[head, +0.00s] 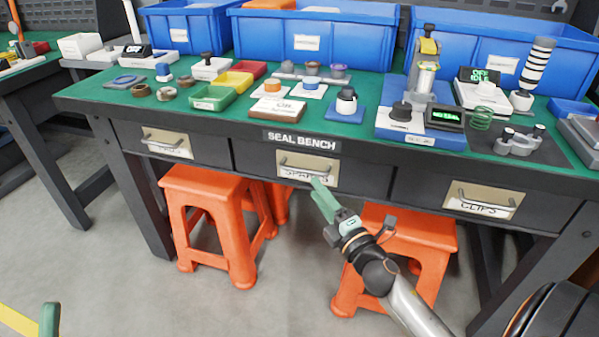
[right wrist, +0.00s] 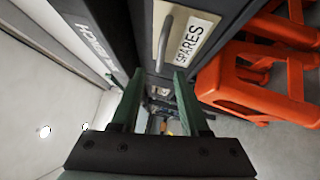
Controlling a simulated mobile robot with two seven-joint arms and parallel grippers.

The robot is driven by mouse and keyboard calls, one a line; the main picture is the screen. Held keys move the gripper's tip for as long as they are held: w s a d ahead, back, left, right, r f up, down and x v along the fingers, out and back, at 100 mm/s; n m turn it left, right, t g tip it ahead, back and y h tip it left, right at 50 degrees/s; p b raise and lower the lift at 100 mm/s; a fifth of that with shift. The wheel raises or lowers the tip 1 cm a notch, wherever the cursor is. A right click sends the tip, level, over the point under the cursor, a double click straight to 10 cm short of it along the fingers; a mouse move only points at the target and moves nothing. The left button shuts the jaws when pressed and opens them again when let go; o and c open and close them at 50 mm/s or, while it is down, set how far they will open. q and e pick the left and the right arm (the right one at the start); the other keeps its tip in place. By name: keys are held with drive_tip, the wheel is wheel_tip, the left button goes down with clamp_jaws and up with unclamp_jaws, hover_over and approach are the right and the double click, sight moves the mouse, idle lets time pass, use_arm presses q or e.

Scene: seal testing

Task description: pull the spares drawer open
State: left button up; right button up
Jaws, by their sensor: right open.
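The spares drawer (head: 331,175) is the middle one of three under the bench top and looks shut. Its bar handle (head: 304,170) runs across a pale label plate; the word on it is partly covered by my gripper. My right gripper (head: 318,188) is just in front of and slightly below the handle, fingers pointing at the drawer. In the right wrist view, its two green fingers (right wrist: 158,98) are apart with nothing between them. The handle (right wrist: 165,43) and SPARES plate (right wrist: 190,38) appear beyond the fingertips, apart from them. Of my left gripper, only a green tip (head: 49,318) shows at lower left.
Drawers with handles sit at left (head: 167,143) and right (head: 484,200), the right one labelled CLIPS. Orange stools (head: 210,205) and (head: 422,230) stand under the bench, and also show in the right wrist view (right wrist: 255,85). The bench top (head: 205,119) carries trays and small parts.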

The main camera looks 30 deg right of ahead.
sight(302, 169)
drive_tip(key=w, duration=0.5)
drive_tip(key=w+r, duration=0.1)
drive_tip(key=w, duration=0.2)
drive_tip(key=shift+d, duration=0.3)
clamp_jaws()
idle(1.1)
